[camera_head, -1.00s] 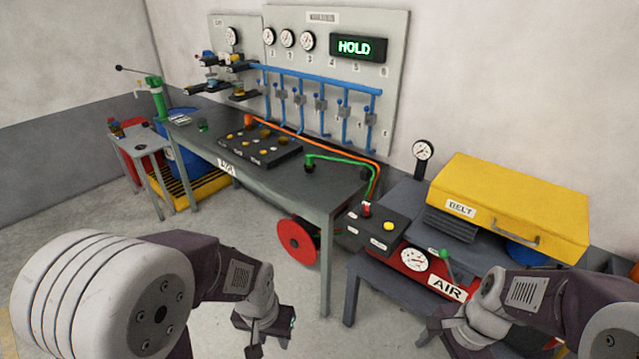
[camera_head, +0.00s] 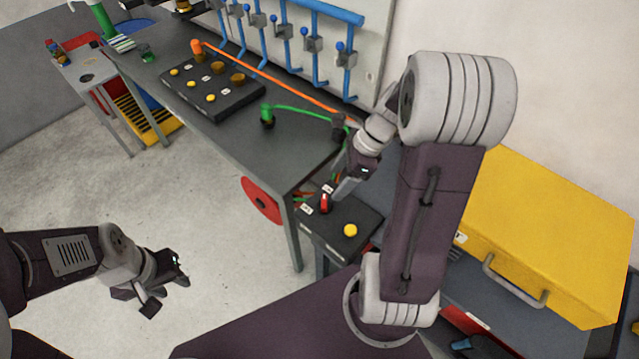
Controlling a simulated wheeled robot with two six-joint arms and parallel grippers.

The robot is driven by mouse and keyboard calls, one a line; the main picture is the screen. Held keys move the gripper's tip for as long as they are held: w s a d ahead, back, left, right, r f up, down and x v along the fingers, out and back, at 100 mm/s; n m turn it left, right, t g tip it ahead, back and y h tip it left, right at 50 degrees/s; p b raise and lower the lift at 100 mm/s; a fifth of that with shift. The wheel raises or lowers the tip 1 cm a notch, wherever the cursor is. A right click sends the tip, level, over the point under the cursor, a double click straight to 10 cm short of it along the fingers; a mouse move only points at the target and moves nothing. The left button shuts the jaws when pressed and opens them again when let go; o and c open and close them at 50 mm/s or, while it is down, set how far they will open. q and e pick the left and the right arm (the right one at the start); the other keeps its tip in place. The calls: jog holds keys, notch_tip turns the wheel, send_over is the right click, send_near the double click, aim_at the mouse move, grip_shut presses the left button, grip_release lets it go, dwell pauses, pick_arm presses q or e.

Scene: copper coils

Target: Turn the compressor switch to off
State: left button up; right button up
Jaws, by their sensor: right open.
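The compressor switch (camera_head: 325,204) is a small red-topped knob on a black control box (camera_head: 325,232) at the table's near right corner. A small white label sits on each side of it, too small to read. My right gripper (camera_head: 341,189) reaches down from the upper right, open, with its fingers just above and right of the knob. I cannot tell whether they touch it. My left gripper (camera_head: 166,286) hangs over the floor at lower left, open and empty, far from the box.
A yellow button (camera_head: 350,230) is on the same box. A yellow case (camera_head: 555,230) stands at right. A green hose (camera_head: 305,114) and an orange hose (camera_head: 270,78) run over the dark table (camera_head: 225,135). A red disc (camera_head: 261,200) hangs below the table edge.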

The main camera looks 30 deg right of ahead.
jog(key=s, duration=0.2)
jog(key=b, duration=0.1)
send_over(325, 201)
jog(key=s+d, duration=0.1)
jog(key=d, duration=0.1)
notch_tip(325, 201, down, 4)
jog(key=shift+d+r, duration=0.1)
jog(key=shift+r, duration=0.15)
jog(key=x, duration=0.2)
jog(key=b+x, duration=0.1)
jog(key=x, duration=0.1)
jog(key=shift+a+f, duration=0.25)
jog(key=shift+a, duration=0.1)
jog(key=shift+f, duration=0.1)
pick_arm(q)
jog(key=shift+s+a+f, duration=0.15)
jog(key=shift+s+f, duration=0.05)
jog(key=shift+f, duration=0.3)
jog(key=shift+s+a+f, duration=0.15)
jog(key=shift+f, duration=0.35)
pick_arm(e)
jog(key=shift+w+d, duration=0.1)
jog(key=c, duration=1.4)
